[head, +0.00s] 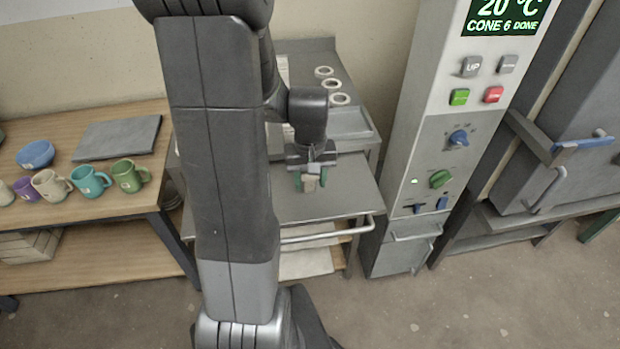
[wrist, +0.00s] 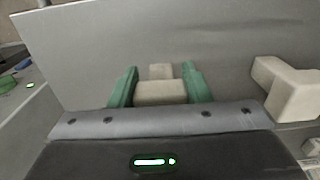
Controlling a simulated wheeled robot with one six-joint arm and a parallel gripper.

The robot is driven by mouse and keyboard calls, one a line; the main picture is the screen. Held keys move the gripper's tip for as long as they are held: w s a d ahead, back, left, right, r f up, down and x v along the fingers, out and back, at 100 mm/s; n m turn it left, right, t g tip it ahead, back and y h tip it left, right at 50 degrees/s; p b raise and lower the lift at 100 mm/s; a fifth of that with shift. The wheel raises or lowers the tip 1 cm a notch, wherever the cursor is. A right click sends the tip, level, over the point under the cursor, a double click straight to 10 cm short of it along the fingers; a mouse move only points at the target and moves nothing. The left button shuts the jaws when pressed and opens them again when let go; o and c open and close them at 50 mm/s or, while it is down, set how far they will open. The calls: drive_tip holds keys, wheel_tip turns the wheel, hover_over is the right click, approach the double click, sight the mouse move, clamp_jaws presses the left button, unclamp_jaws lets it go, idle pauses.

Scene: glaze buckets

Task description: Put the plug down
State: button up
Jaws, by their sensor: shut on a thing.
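My gripper (head: 310,180) reaches down over the grey metal cart top (head: 345,190) in the head view. Its green fingers are shut on a small beige plug (wrist: 160,93), which sits between them in the wrist view. The plug has a wide block and a narrower end. I cannot tell whether it touches the metal surface. A second beige plug-shaped piece (wrist: 292,90) is at the right of the wrist view, apart from my fingers. In the head view I cannot make it out, and my arm covers much of the cart's left part.
White rings (head: 331,84) lie at the back of the cart. The kiln control column (head: 425,150) stands close on the right, with the kiln (head: 575,130) beyond. A wooden table (head: 100,200) with several mugs and a blue bowl (head: 36,154) is on the left.

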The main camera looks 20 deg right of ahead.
drive_tip(key=o, duration=1)
drive_tip(key=shift+f, duration=0.1)
wheel_tip(320, 180, up, 12)
drive_tip(key=shift+r, duration=0.1)
